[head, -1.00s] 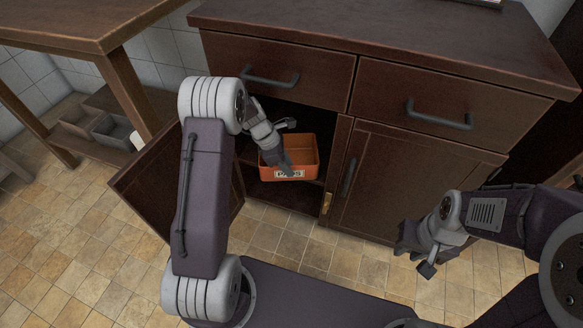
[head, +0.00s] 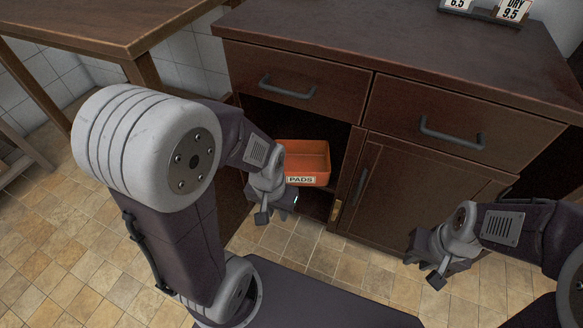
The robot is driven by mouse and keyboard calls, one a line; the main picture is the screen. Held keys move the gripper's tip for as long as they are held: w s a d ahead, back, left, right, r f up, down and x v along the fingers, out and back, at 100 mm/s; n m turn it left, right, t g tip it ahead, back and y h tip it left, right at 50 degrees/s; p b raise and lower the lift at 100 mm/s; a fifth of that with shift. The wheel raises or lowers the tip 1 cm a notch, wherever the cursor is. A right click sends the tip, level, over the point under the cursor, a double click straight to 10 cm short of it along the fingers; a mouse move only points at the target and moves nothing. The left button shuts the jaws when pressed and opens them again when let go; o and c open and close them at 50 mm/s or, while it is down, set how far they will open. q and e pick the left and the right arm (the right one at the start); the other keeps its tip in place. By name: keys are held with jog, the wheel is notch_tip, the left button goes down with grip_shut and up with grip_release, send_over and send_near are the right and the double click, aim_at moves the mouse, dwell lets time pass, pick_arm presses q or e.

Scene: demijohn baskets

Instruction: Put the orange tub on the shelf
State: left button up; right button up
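The orange tub (head: 308,163), with a white label reading PADS, sits upright in the open left compartment of the dark wooden cabinet. It appears to rest on the shelf inside; its contact with the shelf is hard to see. My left gripper (head: 284,204) is just in front of and below the tub, apart from it as far as I can see. The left arm hides the tub's left side, and the fingers are too dark to read as open or shut. My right gripper (head: 428,258) hangs in front of the closed right door, away from the tub.
The closed right cabinet door (head: 408,195) and two drawers (head: 300,80) border the opening. The open left door is mostly hidden behind my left arm. A wooden table (head: 90,25) stands at the left. Signs (head: 487,10) stand on the cabinet top. Tiled floor (head: 300,250) is clear in front.

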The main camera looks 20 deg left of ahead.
pick_arm(q)
notch_tip(320, 180, up, 40)
jog(key=p, duration=3.8)
jog(key=shift+f+p, duration=0.2)
jog(key=shift+p, duration=0.2)
jog(key=shift+f+b, duration=0.3)
jog(key=shift+b, duration=0.05)
jog(key=c, duration=0.4)
jog(key=shift+f, duration=0.1)
grip_shut()
